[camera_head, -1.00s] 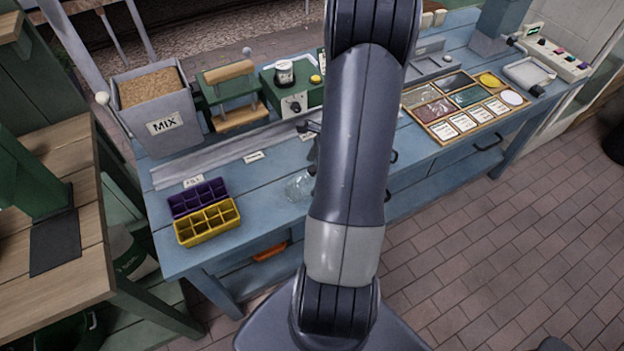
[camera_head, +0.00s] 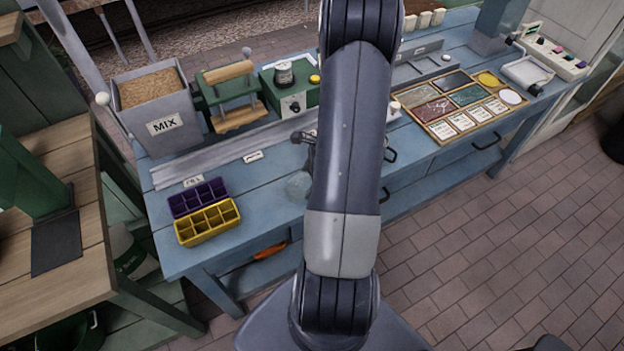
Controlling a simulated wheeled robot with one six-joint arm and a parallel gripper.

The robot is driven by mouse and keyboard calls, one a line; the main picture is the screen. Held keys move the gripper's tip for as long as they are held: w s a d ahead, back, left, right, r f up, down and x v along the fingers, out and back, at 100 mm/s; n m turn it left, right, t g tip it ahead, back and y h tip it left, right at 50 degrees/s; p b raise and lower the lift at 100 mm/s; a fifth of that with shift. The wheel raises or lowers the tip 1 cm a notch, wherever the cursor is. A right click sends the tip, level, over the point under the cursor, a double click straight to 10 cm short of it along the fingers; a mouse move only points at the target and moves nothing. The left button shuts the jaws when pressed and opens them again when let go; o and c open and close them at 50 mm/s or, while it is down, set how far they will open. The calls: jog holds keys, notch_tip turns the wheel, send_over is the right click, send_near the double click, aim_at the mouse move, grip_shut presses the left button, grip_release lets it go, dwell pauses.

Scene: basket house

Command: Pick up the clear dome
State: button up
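The clear dome (camera_head: 298,186) is on the blue workbench, just left of my arm link. It is see-through and faint, and its right side is hidden behind the arm. A dark part of my gripper (camera_head: 304,141) shows just beyond the dome, at the left edge of the arm. The rest of the gripper and its fingertips are hidden by the arm. I cannot tell whether it touches the dome or whether it is open or shut.
Purple (camera_head: 198,197) and yellow (camera_head: 208,222) compartment trays stand left of the dome near the front edge. Behind are the MIX bin (camera_head: 158,110), a green press (camera_head: 230,95) and a green scale (camera_head: 290,90). A sectioned wooden tray (camera_head: 460,105) lies right.

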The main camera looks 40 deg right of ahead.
jog(key=c, duration=0.6)
